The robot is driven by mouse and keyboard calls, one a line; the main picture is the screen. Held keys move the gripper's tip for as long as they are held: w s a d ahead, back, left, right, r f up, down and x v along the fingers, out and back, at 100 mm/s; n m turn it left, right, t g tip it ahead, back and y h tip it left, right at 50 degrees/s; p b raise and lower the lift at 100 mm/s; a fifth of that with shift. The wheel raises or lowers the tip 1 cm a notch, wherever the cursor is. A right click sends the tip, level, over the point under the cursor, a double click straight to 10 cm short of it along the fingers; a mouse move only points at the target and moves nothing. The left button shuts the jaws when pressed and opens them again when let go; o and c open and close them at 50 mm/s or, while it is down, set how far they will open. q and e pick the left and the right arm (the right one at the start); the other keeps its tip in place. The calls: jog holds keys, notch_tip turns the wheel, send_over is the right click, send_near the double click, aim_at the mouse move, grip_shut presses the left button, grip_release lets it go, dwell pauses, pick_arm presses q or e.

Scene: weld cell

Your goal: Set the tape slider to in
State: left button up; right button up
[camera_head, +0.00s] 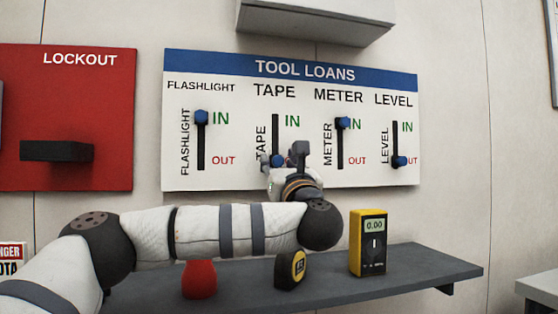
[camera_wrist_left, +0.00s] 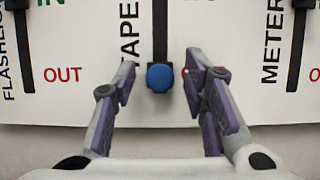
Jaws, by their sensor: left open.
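The tool loans board (camera_head: 230,178) hangs on the wall with four labelled vertical slots. The blue tape slider (camera_head: 277,160) is at the bottom of its slot, at the out end, partly hidden by my gripper in the head view. In the left wrist view the blue tape knob (camera_wrist_left: 160,77) sits between my open fingers. My left gripper (camera_head: 287,158) is at the board by the tape slot; in the wrist view its fingers (camera_wrist_left: 158,82) stand on both sides of the knob with gaps. My right gripper is not in view.
The flashlight slider (camera_head: 201,117) and meter slider (camera_head: 344,123) are up at in; the level slider (camera_head: 400,161) is down at out. Below, a grey shelf (camera_head: 420,268) holds a yellow meter (camera_head: 369,242), a tape measure (camera_head: 291,269) and a red object (camera_head: 199,279). A red lockout board (camera_head: 70,120) is at left.

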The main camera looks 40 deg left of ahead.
pick_arm(q)
grip_shut()
notch_tip(320, 180, up, 9)
jog(key=p, duration=0.3)
jog(key=shift+s+r, duration=0.1)
jog(key=shift+r, duration=0.3)
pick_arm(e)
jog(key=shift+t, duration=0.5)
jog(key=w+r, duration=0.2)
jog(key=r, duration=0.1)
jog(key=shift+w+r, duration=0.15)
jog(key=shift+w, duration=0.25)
pick_arm(q)
grip_release()
jog(key=shift+f, duration=0.1)
